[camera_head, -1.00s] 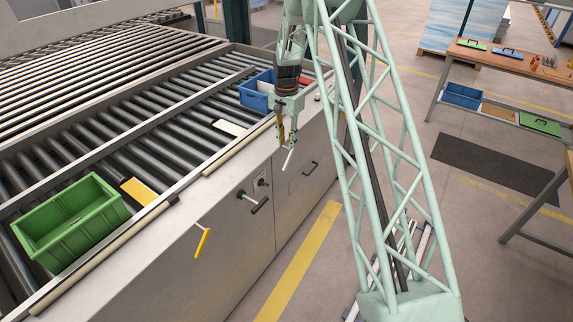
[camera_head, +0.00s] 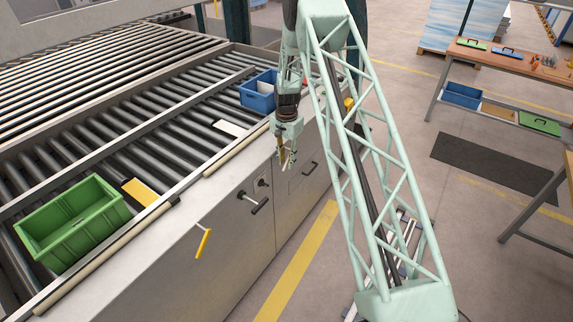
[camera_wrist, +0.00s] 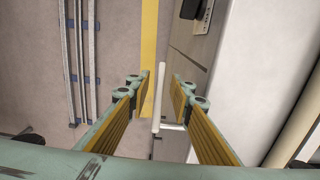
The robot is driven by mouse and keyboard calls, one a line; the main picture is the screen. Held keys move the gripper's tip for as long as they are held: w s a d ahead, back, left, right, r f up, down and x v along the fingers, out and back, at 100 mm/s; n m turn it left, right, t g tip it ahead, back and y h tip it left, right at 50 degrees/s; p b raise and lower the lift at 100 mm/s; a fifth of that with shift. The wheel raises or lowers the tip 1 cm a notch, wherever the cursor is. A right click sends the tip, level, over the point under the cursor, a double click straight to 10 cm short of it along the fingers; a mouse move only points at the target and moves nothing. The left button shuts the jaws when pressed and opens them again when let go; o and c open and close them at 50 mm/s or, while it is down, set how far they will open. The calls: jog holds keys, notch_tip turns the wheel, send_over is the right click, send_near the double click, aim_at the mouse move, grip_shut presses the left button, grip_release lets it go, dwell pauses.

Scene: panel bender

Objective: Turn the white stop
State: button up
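The white stop (camera_wrist: 160,92) is a thin white lever on a short stem at the front of the machine. In the wrist view it stands between the two fingers of my gripper (camera_wrist: 156,92). The fingers are open, with a gap showing on each side of the stop; neither clearly touches it. In the head view my gripper (camera_head: 286,160) is low against the cabinet front and mostly hides the stop.
On the grey cabinet front are a yellow lever (camera_head: 203,243) and black-gripped handles (camera_head: 259,206) (camera_head: 310,168). A green crate (camera_head: 72,222) and a blue bin (camera_head: 259,92) sit on the rollers above.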

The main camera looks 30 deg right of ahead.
jog(key=shift+f, duration=1.15)
jog(key=shift+c, duration=0.3)
grip_shut()
